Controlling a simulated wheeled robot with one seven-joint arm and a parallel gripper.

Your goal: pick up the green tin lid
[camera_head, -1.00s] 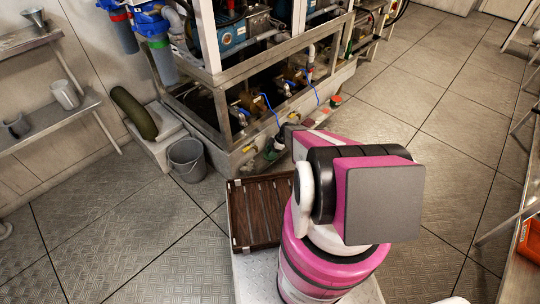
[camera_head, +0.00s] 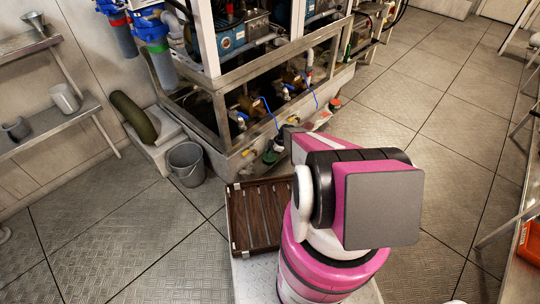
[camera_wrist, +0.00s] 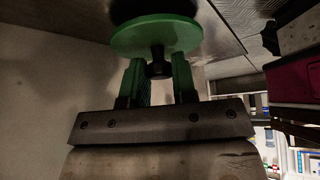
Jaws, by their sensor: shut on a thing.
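The green tin lid (camera_wrist: 157,36) is a round green disc with a dark knob, at the top middle of the wrist view. My gripper (camera_wrist: 158,68) has its two green-faced fingers on either side of the knob and is shut on it. A dark round shape (camera_wrist: 150,8) shows beyond the disc; I cannot tell whether it touches the lid. In the head view a small green patch (camera_head: 270,157) shows by the end of my arm, too small to make out clearly, and my arm hides part of that spot.
A metal frame with pumps and a concrete base (camera_head: 225,160) stands just beyond my arm. A slatted brown tray (camera_head: 255,215) lies beside it. A grey bucket (camera_head: 187,162) stands to the left. The tiled floor at right is open, with an orange crate (camera_head: 530,243) at the edge.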

